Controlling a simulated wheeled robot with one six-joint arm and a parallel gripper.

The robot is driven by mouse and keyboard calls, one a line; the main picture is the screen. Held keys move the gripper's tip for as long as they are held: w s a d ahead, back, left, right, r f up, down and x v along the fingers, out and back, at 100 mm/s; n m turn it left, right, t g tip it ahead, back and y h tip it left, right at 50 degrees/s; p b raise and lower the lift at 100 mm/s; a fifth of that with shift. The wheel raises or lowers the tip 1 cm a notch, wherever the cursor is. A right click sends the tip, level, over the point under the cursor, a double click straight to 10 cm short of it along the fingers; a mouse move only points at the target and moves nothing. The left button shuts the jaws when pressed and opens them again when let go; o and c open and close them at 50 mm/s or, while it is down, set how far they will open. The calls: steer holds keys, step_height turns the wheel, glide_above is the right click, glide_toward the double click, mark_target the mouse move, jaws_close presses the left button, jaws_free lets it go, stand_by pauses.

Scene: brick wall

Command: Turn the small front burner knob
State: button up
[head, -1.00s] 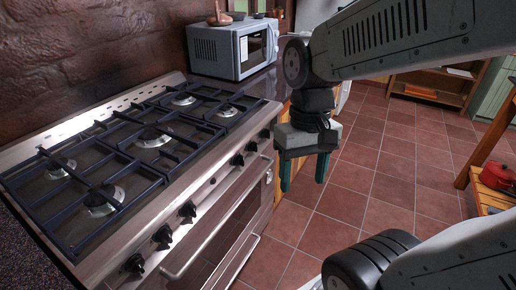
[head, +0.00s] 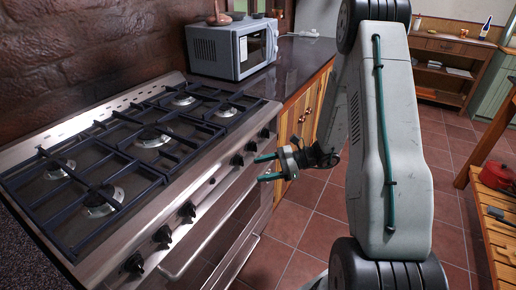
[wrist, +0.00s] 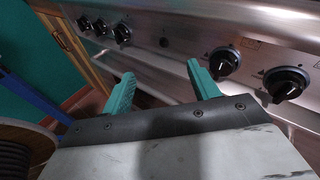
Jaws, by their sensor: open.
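The stove (head: 215,195) has a steel front panel with a row of black knobs. In the head view a far group of three includes a knob (head: 238,160) just left of my gripper (head: 260,169). A nearer group includes another knob (head: 188,211). My gripper is open and empty, its green fingers pointing left at the panel, apart from it. In the wrist view a knob (wrist: 224,62) lies just right of the right finger, and another knob (wrist: 286,82) is farther right. Which knob belongs to the small front burner I cannot tell.
An oven handle (head: 190,262) runs below the knobs. Black grates (head: 130,150) cover the stove top. A microwave (head: 232,48) stands on the counter behind. A wooden table (head: 488,200) with a red pot is at right. The tiled floor (head: 290,225) before the stove is open.

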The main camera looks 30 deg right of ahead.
mark_target(253, 147)
steer(key=w+d+f+m+t+h, duration=0.5)
steer(key=w+d+m+t, duration=0.4)
steer(key=w+d, duration=0.15)
steer(key=x, duration=0.6)
steer(key=shift+w+r, duration=0.25)
steer(key=shift+a, duration=0.1)
steer(key=c, duration=1)
